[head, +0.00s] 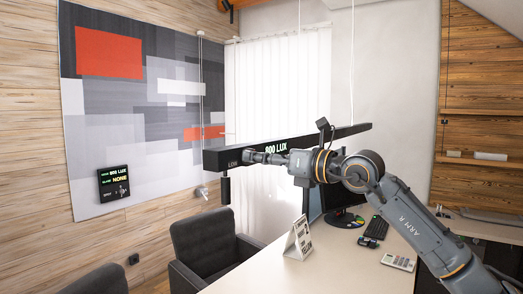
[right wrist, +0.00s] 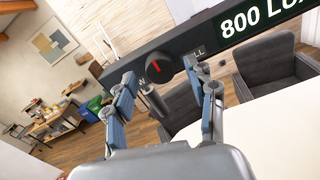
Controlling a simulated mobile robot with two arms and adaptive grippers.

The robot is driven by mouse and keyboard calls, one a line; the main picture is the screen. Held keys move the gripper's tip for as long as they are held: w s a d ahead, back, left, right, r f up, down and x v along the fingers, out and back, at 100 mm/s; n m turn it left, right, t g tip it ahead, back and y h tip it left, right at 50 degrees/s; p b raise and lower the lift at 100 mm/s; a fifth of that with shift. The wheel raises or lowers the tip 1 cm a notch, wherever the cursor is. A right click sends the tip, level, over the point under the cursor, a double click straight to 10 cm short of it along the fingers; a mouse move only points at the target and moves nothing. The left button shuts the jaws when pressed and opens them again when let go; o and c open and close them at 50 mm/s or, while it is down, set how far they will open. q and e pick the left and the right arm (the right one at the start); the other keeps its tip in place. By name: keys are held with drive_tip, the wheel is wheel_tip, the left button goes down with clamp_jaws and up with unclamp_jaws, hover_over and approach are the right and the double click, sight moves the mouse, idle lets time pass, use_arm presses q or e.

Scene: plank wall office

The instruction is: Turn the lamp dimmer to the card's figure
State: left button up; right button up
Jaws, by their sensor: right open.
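The lamp (head: 335,137) is a long black hanging bar with a green 800 LUX display (head: 276,147). In the right wrist view, its round black dimmer knob (right wrist: 158,68) has a red pointer angled up and slightly left; the end labels are partly hidden, with "W" and "LL" showing. My right gripper (head: 247,157) is at the lamp's left end. Its open fingers (right wrist: 159,71) stand either side of the knob; I cannot tell whether they touch it. A white card (head: 299,239) stands on the desk, its figure too small to read. My left gripper is out of view.
The desk (head: 340,265) holds a monitor (head: 313,201), a keyboard (head: 372,228) and a calculator (head: 397,262). A grey chair (head: 208,245) stands left of it. A wall panel (head: 114,183) reads 800 LUX above NONE.

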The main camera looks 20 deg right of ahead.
drive_tip(key=shift+w+a, duration=0.1)
drive_tip(key=shift+w, duration=0.1)
drive_tip(key=c, duration=1.1)
drive_tip(key=shift+c, duration=0.2)
